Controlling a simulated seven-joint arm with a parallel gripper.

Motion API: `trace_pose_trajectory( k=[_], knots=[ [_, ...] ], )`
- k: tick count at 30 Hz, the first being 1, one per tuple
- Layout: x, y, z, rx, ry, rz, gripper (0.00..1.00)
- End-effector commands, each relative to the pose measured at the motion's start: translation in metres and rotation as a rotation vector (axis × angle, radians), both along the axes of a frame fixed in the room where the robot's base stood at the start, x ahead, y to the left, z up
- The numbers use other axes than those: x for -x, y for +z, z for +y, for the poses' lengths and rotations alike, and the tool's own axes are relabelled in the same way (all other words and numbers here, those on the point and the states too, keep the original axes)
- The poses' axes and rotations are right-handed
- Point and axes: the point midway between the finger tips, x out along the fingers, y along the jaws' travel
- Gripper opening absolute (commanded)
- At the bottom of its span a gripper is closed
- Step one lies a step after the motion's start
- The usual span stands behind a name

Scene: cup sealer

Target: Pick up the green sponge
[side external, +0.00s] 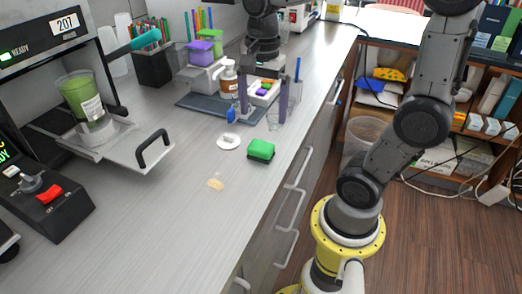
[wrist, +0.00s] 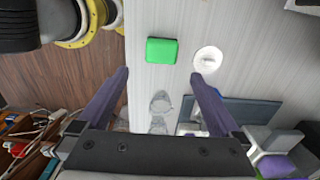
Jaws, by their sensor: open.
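The green sponge (side external: 261,150) is a small block lying flat on the grey counter near its right edge in the side view. In the wrist view the sponge (wrist: 161,50) lies beyond my fingertips, a little left of the middle between them. My gripper (side external: 263,108) has two purple fingers spread apart with nothing between them. It is above the counter, farther back than the sponge and not touching it. In the wrist view both fingers of my gripper (wrist: 160,73) point toward the sponge side.
A white round lid (side external: 229,142) lies just left of the sponge. A clear cup (side external: 274,120) stands behind it, near my right finger. A tan patch (side external: 215,184) is in front.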

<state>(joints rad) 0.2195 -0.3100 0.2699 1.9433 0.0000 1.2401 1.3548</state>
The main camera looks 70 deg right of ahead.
Motion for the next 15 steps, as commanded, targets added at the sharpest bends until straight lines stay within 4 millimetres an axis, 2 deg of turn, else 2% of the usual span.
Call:
trace_pose_trajectory(
  k=[1,6,15],
  knots=[
    [0.001,-0.011,0.0,-0.001,0.001,0.005,1.0],
    [0.001,-0.041,0.001,-0.001,0.002,0.003,1.0],
    [0.0,-0.064,0.001,0.0,0.003,0.001,1.0]
  ],
)
